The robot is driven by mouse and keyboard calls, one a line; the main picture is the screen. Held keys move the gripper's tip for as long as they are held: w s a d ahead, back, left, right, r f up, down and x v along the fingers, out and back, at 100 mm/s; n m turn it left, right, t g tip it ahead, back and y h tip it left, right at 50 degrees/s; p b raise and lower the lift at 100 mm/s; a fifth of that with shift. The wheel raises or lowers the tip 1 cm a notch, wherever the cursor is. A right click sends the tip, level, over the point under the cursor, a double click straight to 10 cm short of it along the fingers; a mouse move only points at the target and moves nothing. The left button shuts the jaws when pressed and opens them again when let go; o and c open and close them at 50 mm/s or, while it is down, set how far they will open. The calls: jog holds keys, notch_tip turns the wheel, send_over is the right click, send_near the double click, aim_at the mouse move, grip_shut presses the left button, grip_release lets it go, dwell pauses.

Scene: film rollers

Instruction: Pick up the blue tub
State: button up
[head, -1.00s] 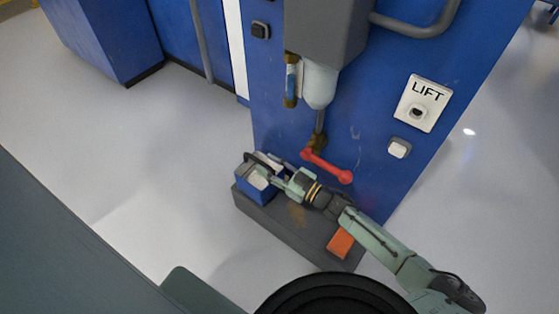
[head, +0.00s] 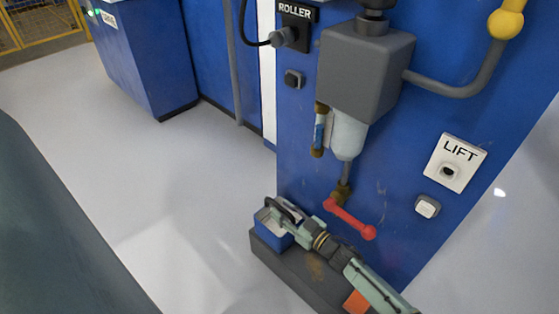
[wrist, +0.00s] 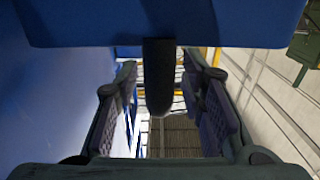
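The blue tub (head: 268,233) stands on the dark ledge at the foot of the blue cabinet in the head view, partly covered by my gripper. Its black handle arches over the top. My gripper (head: 284,219) is at the handle, above the tub. In the wrist view, a blue surface, seemingly the tub (wrist: 80,25), fills the top. A dark bar, seemingly the handle (wrist: 160,80), hangs between my two fingers, with gaps visible on both sides. The fingers are apart; contact with the bar is not seen.
The dark grey ledge (head: 264,248) also bears an orange block (head: 356,302) near my arm. A red lever (head: 350,219) hangs from the cabinet just above my arm. A grey box with a clear bowl (head: 349,137) is higher up. Open floor (head: 180,190) lies left.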

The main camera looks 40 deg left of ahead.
jog(key=shift+a, duration=0.35)
jog(key=shift+c, duration=0.2)
grip_shut()
dwell(0.5)
